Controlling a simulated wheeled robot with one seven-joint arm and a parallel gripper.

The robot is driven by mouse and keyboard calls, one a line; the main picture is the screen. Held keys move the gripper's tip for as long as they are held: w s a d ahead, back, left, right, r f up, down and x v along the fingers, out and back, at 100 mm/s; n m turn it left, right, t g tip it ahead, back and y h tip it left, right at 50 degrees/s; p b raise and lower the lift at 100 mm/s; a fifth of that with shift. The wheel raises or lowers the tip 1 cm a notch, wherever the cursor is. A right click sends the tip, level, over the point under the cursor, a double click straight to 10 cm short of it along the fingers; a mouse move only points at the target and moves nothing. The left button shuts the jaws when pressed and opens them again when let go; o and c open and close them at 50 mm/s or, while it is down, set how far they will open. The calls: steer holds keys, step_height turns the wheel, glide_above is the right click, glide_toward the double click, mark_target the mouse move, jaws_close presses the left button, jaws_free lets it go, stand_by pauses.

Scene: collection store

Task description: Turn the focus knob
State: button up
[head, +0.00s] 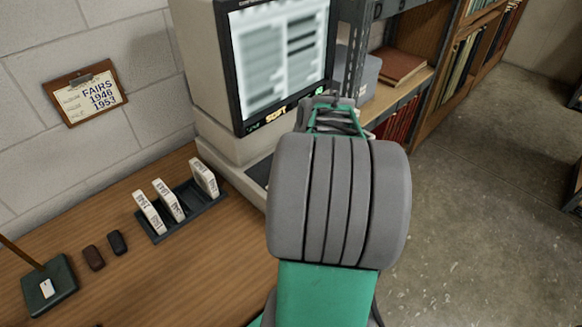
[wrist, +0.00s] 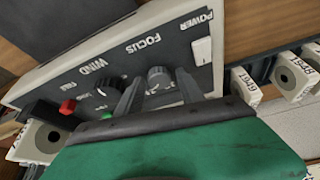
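The grey focus knob (wrist: 159,77) is on the dark control panel (wrist: 125,62) in the wrist view, beneath the word FOCUS. My gripper (wrist: 160,80) is open, with one finger on each side of the knob. I cannot tell whether either finger touches it. In the head view my arm hides the knob and panel. The reader's screen (head: 282,52) shows a blurred page, with the word SOFT in yellow below it.
A white power switch (wrist: 201,50), a black wind knob (wrist: 108,87) and a red button (wrist: 68,106) share the panel. A dark rack (head: 183,212) with white film boxes stands on the wooden desk (head: 120,290). Shelves (head: 405,95) stand to the right.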

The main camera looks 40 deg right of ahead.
steer(key=shift+o, duration=0.6)
steer(key=shift+r, duration=0.1)
steer(key=shift+s+r, duration=0.1)
steer(key=shift+r, duration=0.25)
steer(key=v, duration=0.7)
